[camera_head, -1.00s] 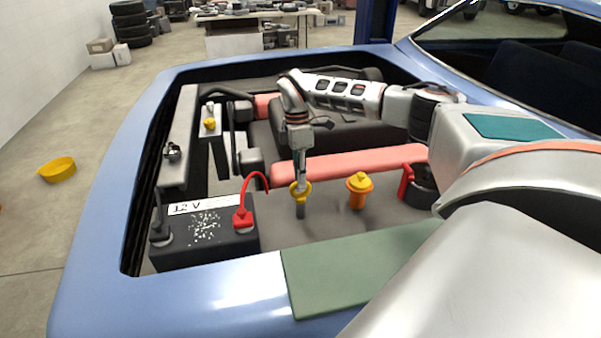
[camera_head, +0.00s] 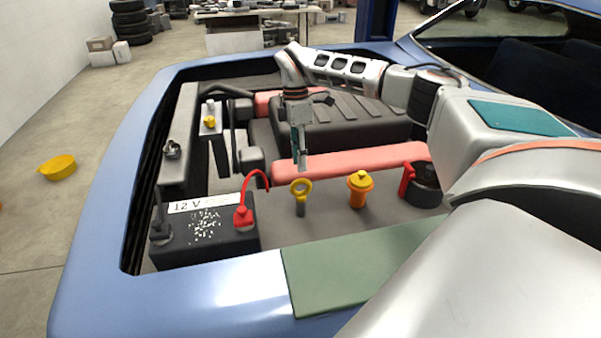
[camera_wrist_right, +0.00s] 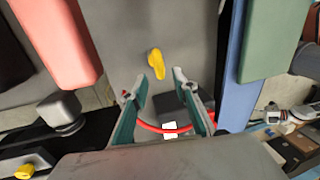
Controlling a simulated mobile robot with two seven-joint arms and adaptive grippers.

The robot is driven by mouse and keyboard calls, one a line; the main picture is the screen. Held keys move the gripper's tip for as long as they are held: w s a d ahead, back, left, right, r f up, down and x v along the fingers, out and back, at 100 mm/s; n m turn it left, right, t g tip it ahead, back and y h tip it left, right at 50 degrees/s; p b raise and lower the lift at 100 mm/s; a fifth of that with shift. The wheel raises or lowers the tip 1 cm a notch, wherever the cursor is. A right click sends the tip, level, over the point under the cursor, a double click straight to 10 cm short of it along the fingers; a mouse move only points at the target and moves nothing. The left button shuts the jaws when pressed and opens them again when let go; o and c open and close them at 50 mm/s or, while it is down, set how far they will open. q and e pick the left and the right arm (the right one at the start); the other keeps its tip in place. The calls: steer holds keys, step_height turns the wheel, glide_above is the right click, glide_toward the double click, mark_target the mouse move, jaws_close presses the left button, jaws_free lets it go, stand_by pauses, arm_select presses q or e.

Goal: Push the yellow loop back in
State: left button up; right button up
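In the right wrist view the yellow loop (camera_wrist_right: 157,65) lies just beyond the fingertips, seen nearly edge-on. My right gripper (camera_head: 301,164) points down above the loop, apart from it. In the right wrist view the right gripper (camera_wrist_right: 160,84) has its two fingers spread with nothing between the tips. My left gripper is not in view.
A black 12 V battery (camera_head: 205,235) with a red curved cable (camera_head: 256,178) stands left of the loop. An orange-yellow cap (camera_head: 359,188) and a red-handled dark part (camera_head: 424,186) stand to the right. A pink bar (camera_head: 350,160) runs behind; a green mat (camera_head: 350,268) lies in front.

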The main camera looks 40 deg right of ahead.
steer(key=r, duration=0.3)
steer(key=w+r, duration=0.1)
steer(key=r, duration=0.1)
steer(key=shift+d+r, duration=0.25)
steer(key=shift+r, duration=0.1)
